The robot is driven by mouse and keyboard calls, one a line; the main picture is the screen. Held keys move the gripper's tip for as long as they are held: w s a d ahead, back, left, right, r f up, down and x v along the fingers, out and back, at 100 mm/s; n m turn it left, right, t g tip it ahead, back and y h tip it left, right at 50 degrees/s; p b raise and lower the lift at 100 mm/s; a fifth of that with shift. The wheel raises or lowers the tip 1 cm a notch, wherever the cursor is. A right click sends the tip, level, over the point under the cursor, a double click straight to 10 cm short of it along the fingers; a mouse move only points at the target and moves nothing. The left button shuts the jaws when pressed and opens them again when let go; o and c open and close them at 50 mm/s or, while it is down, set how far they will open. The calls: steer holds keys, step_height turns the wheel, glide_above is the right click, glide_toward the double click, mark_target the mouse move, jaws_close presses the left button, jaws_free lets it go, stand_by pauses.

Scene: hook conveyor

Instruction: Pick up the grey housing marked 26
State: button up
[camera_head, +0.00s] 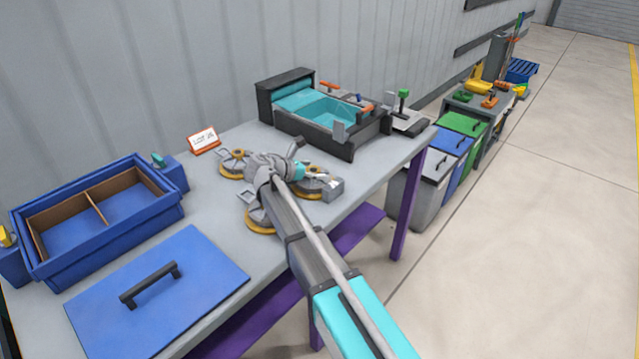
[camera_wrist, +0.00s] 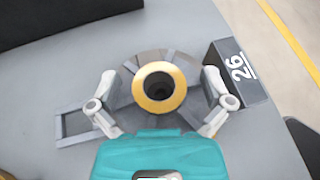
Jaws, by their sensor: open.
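The grey housing marked 26 (camera_wrist: 178,85) is in the middle of the wrist view. It has a yellow ring around a dark bore, a flat frame on the left and a dark box on the right with a white "26". My gripper (camera_wrist: 160,100) is open, with one finger on each side of the housing's round body; I cannot tell whether they touch it. In the head view a housing with a grey end box (camera_head: 333,188) lies under my gripper (camera_head: 312,178), which partly hides it; its number is not readable there.
Two other yellow-ringed housings, one back left (camera_head: 235,163) and one in front (camera_head: 261,221), lie close by on the grey table. A black machine with a teal basin (camera_head: 325,112) stands behind. A divided blue crate (camera_head: 100,215) and a blue lid (camera_head: 160,290) are at left.

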mark_target(315, 169)
jaws_close()
stand_by(0.5)
steer(key=shift+r, duration=0.2)
step_height(315, 169, up, 3)
steer(key=p, duration=0.3)
steer(key=s+d+r+p, duration=0.7)
steer(key=d+r+p, duration=0.2)
steer(key=d, duration=0.3)
steer(key=shift+s+r+p, duration=0.2)
steer(key=shift+r+p, duration=0.15)
steer(key=shift+p, duration=0.15)
stand_by(0.3)
